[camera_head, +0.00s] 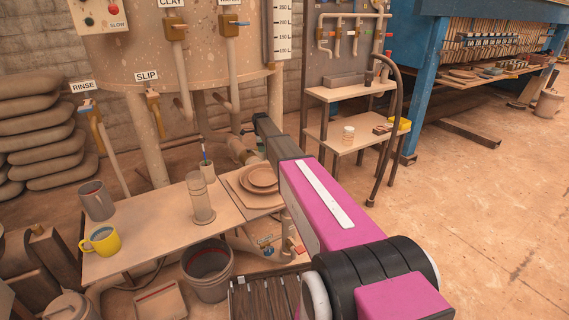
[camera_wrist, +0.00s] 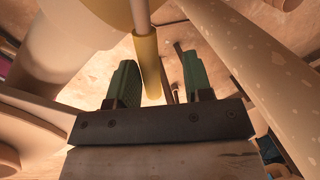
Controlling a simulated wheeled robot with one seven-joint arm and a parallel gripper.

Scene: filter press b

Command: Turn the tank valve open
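A lever with a yellow sleeve (camera_wrist: 147,62) on a pale metal stem hangs into the upper middle of the wrist view. I take it to be the tank valve's handle. My gripper (camera_wrist: 158,62) is open, with one green finger on each side of the sleeve in the picture. The sleeve is closer to the left finger; I cannot tell whether they touch. In the head view my gripper (camera_head: 261,145) is mostly hidden by my arm, low beside the large tank (camera_head: 185,60). The lever is hidden there.
Labelled taps, such as the slip tap (camera_head: 152,97) and rinse tap (camera_head: 88,106), line the tank. Below, a table (camera_head: 140,235) holds a yellow mug (camera_head: 103,240), a grey cup (camera_head: 96,200) and plates (camera_head: 260,178). Pipes crowd the wrist view. Open floor lies to the right.

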